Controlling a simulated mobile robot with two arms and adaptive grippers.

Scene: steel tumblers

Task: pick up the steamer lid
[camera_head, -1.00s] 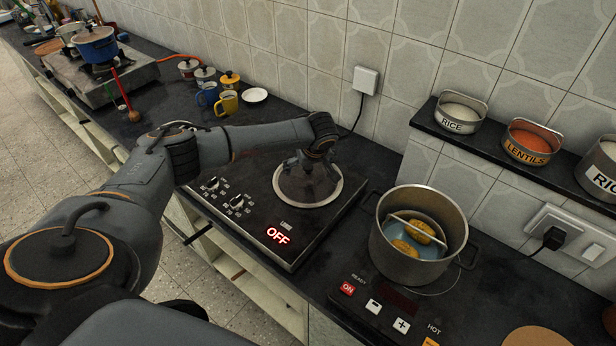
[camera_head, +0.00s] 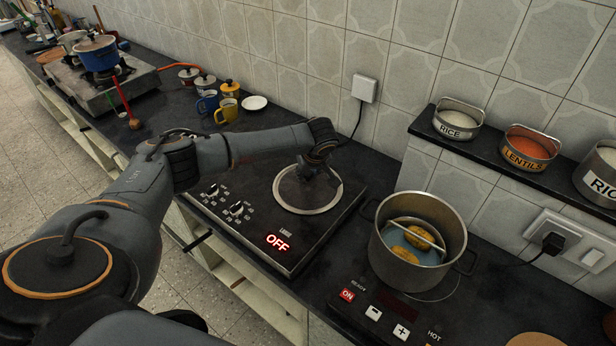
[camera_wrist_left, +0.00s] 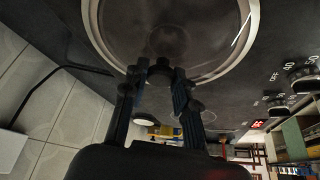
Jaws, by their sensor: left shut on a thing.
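The steamer lid (camera_head: 292,193) is a clear glass disc with a pale metal rim, over the black induction hob that reads OFF. It also fills the top of the left wrist view (camera_wrist_left: 120,35), where its dark knob (camera_wrist_left: 161,70) sits between the fingertips. My left gripper (camera_head: 308,172) comes down over the lid's middle and is shut on the knob; its fingers also show in the wrist view (camera_wrist_left: 160,72). I cannot tell whether the lid is touching the hob. My right gripper is not in view.
A steel pot (camera_head: 398,263) with yellowish food stands on the right hob (camera_head: 349,309), close to the lid. A wall shelf (camera_head: 480,150) holds steel containers. Mugs (camera_head: 227,110) and a white saucer (camera_head: 254,102) stand farther back, with a blue pot (camera_head: 98,55) at far left.

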